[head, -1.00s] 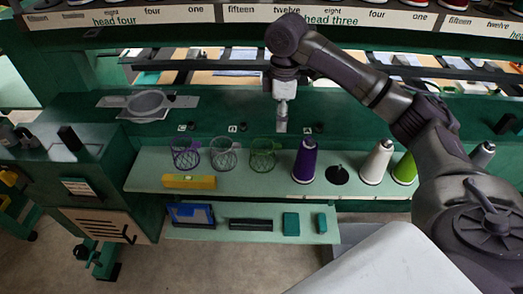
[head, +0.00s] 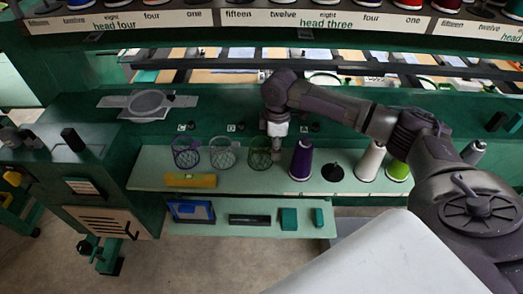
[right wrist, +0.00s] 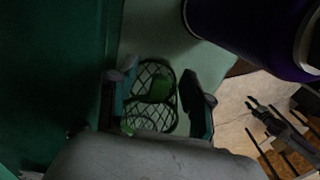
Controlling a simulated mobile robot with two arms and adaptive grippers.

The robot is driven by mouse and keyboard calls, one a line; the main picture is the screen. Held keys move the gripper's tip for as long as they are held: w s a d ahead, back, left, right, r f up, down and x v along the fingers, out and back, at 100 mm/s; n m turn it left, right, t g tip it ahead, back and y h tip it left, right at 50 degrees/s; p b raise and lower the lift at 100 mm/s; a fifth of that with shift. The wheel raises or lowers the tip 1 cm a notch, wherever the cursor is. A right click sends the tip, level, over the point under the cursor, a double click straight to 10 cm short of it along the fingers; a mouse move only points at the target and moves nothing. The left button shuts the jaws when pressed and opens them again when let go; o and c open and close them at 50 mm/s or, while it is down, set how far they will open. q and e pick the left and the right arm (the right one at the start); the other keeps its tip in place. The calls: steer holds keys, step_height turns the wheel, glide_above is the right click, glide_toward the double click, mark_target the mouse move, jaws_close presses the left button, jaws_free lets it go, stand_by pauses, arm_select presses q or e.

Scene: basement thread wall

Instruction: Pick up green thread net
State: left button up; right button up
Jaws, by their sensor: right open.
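The green thread net (head: 259,153) is a small mesh basket standing on the pale green shelf, the rightmost of three nets. My right gripper (head: 277,151) is at its right side in the head view and partly overlaps it. In the right wrist view the net (right wrist: 152,82) shows between the two spread fingers of the gripper (right wrist: 158,92). The gripper is open, and I cannot tell whether a finger touches the net. My left gripper is not in view.
A purple net (head: 185,153) and a grey net (head: 223,154) stand to the left. A purple thread cone (head: 301,160) stands close on the right, with a white cone (head: 371,162) and a green-white cone (head: 397,171) further on. A yellow level (head: 190,180) lies at the shelf's front left.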

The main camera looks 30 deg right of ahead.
steer(key=c, duration=0.9)
step_height(320, 180, up, 9)
steer(key=shift+f+b, duration=0.1)
steer(key=shift+b, duration=1)
steer(key=shift+r, duration=0.65)
